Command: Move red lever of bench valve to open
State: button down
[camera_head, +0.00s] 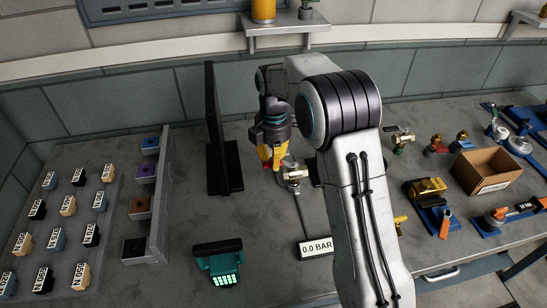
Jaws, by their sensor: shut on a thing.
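The bench valve (292,174) stands on the grey bench at the centre, a small metallic body with a pale block beside it. My gripper (273,162) points down at the valve's upper left side, its yellow fingers closed. A bit of red (284,148) shows at the fingers and looks like the valve's lever, held between them. Most of the lever is hidden by the fingers, so its exact angle cannot be told. A white sign (316,248) reading 0.0 BAR lies in front of the valve.
A dark upright monitor (215,125) stands just left of my gripper. A teal keypad device (218,262) sits at front left. Labelled blocks (68,205) fill a tray at far left. A cardboard box (484,170) and several blue-based fixtures stand at right. A wall shelf (282,27) hangs behind.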

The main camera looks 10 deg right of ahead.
jog(key=shift+s+f, duration=0.25)
jog(key=shift+f, duration=0.1)
jog(key=c, duration=1.3)
grip_release()
jog(key=shift+w, duration=0.15)
jog(key=o, duration=0.4)
jog(key=shift+r, duration=0.15)
jog(key=shift+o, duration=0.2)
jog(key=shift+r, duration=0.1)
notch_tip(320, 180, up, 12)
jog(key=shift+w, duration=0.1)
